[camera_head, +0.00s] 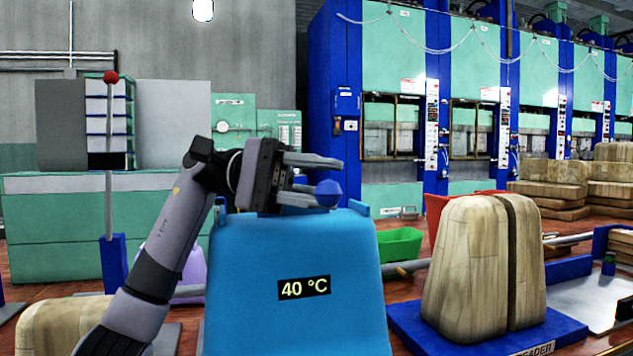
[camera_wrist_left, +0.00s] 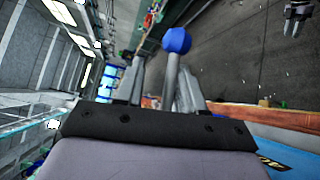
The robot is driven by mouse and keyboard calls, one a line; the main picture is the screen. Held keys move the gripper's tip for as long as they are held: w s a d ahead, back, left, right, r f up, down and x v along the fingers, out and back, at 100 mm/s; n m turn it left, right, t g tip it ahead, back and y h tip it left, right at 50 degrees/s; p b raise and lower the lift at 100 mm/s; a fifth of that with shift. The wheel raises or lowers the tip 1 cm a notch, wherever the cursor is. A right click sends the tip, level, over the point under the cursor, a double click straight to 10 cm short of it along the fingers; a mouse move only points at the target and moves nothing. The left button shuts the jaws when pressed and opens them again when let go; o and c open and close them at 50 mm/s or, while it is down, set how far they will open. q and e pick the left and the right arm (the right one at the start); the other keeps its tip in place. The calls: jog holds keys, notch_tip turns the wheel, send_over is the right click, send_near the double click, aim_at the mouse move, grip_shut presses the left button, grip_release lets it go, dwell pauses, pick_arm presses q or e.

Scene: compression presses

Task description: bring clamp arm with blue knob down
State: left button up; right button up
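The blue knob (camera_head: 328,193) sits at the end of the clamp arm, above the blue press cover marked 40 °C (camera_head: 290,312). My left gripper (camera_head: 325,181) is at the knob, its two fingers apart, one above the other in the head view. In the left wrist view the blue knob (camera_wrist_left: 177,40) is just beyond the fingertips. Its grey rod (camera_wrist_left: 173,75) runs between the fingers, close to the right one, with a gap to the left one. Most of the clamp arm is hidden. My right gripper (camera_wrist_left: 296,18) shows small at the wrist view's upper right, its fingers apart.
A red-knobbed lever (camera_head: 111,78) stands upright at the left. Wooden blocks (camera_head: 480,265) stand on a blue base right of the cover. A green bin (camera_head: 400,245) is behind. Tall blue presses (camera_head: 340,60) line the back right.

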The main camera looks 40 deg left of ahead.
aim_at(296, 188)
pick_arm(q)
jog(key=a, duration=0.7)
jog(key=shift+s+r, duration=0.2)
jog(key=shift+s, duration=0.25)
